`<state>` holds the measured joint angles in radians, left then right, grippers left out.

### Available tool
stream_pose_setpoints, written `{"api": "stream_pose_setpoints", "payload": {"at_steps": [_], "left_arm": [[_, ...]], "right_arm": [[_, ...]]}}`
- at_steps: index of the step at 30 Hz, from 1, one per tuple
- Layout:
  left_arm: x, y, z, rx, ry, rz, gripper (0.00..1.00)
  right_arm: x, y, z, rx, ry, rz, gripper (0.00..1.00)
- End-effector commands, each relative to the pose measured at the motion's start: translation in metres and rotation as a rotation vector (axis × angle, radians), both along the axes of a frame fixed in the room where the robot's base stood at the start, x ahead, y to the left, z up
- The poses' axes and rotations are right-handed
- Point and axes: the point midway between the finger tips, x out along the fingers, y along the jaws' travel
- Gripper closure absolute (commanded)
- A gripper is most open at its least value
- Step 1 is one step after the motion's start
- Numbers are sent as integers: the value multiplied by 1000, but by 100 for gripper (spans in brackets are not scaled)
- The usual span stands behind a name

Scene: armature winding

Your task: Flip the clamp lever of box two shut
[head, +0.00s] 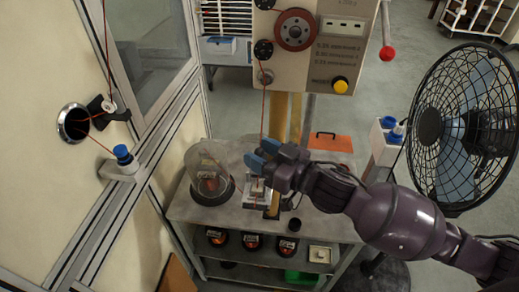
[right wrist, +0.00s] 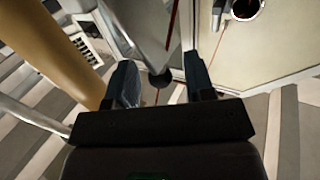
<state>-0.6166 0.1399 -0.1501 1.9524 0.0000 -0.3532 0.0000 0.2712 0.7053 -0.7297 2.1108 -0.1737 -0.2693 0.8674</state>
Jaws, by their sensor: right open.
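My right gripper (head: 262,154) reaches in from the right, over the workbench, with its two blue-grey fingers apart. Just below it is a small pale device with reddish-brown parts (head: 256,188), partly hidden by the gripper. I cannot tell whether this device is box two, and no clamp lever can be made out clearly in the head view. In the right wrist view the gripper (right wrist: 160,88) is open, and a dark round knob (right wrist: 160,79) shows between its fingers; contact cannot be told. My left gripper is not in view.
A glass dome (head: 209,176) stands left of the gripper on the workbench (head: 228,222). A winding machine panel (head: 318,45) rises behind, with a red wire (head: 263,110) running down. A black fan (head: 460,130) stands at the right. A pale cabinet (head: 50,190) borders the left.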

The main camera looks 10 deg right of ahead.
Motion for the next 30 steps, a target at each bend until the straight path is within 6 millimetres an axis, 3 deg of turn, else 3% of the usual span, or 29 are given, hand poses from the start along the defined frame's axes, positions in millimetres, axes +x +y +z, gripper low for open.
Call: {"api": "stream_pose_setpoints", "payload": {"at_steps": [11, 21, 30], "left_arm": [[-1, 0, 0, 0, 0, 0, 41], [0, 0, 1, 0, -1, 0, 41], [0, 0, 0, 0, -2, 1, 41]], "right_arm": [[3, 4, 0, -1, 0, 0, 51], [3, 3, 0, -1, 1, 0, 100], [2, 4, -1, -4, -13, -1, 100]]}}
